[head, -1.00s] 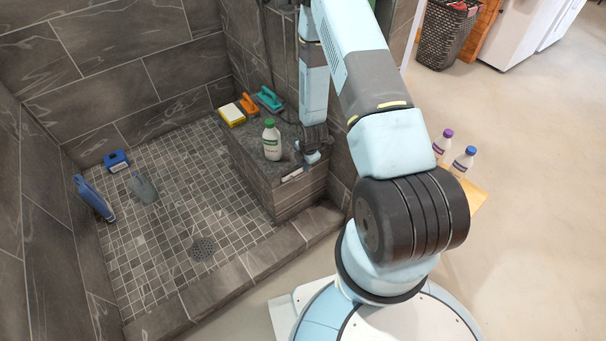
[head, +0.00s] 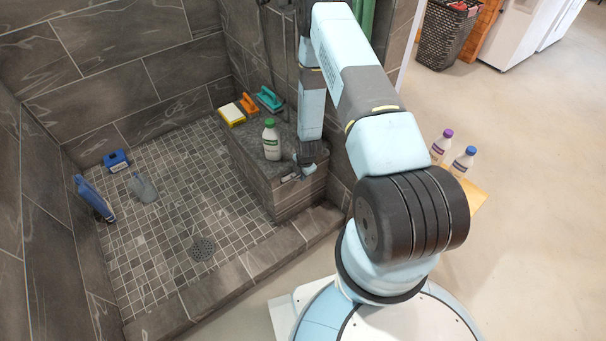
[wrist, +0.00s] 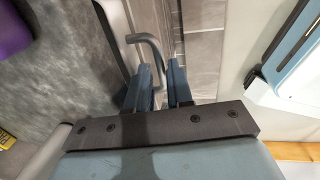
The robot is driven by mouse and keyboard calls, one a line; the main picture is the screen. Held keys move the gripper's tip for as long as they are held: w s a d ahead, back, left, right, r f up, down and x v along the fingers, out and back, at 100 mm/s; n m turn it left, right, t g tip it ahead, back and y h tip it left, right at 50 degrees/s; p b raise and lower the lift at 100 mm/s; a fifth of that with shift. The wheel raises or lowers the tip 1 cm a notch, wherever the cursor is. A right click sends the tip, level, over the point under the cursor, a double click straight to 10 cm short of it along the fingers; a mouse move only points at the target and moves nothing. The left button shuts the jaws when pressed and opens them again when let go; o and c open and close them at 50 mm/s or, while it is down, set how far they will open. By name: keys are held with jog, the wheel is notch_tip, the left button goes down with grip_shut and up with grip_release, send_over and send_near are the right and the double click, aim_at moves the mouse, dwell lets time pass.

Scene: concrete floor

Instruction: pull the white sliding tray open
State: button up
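The white sliding tray (head: 290,177) shows as a small pale strip at the front of the stone bench, partly hidden by my gripper (head: 305,168). In the wrist view, the tray's pale edge (wrist: 112,14) runs along the bench side, with a bent grey handle (wrist: 146,40) sticking out from it. My gripper (wrist: 163,68) is open, its two blue-grey fingers apart.

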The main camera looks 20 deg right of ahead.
jog(key=shift+c, duration=0.4)
jog(key=c, duration=0.3)
grip_shut()
jog(key=shift+w, duration=0.15)
dwell(0.4)
